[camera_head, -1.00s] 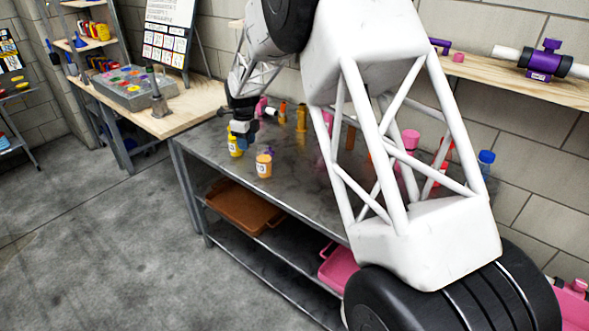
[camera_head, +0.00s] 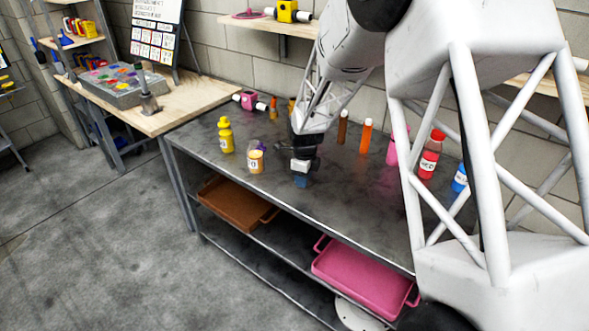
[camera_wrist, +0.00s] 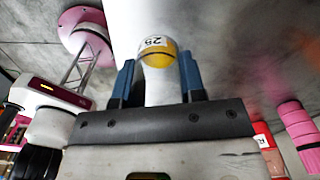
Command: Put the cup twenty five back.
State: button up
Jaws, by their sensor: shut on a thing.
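My gripper (camera_head: 302,178) is over the grey metal table, right of an orange cup with a white label (camera_head: 256,160); that label is too small to read surely. In the wrist view, my gripper's blue fingers (camera_wrist: 158,78) are shut on cup twenty five (camera_wrist: 158,50), which shows a white label with 25 upside down and a yellow band. In the head view I cannot make out the held cup; my gripper hides it.
A yellow bottle (camera_head: 225,136) stands left of the orange cup. A pink and white part (camera_head: 249,101), orange tube (camera_head: 365,137), red bottle (camera_head: 430,156) and blue bottle (camera_head: 459,177) are on the table. Below are a brown tray (camera_head: 226,203) and pink tray (camera_head: 365,282).

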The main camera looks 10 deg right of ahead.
jog(key=shift+s+d+f, duration=0.15)
jog(key=shift+s+d, duration=0.2)
jog(key=shift+s, duration=0.05)
jog(key=shift+w, duration=0.15)
jog(key=w, duration=0.5)
jog(key=w+f, duration=0.1)
jog(key=w, duration=0.9)
jog(key=shift+w+a+f, duration=0.25)
jog(key=shift+w+a, duration=0.1)
jog(key=shift+w, duration=0.05)
jog(key=shift+f, duration=1.75)
jog(key=shift+f, duration=0.1)
jog(key=o, duration=0.9)
notch_tip(320, 180, up, 12)
jog(key=shift+r, duration=0.1)
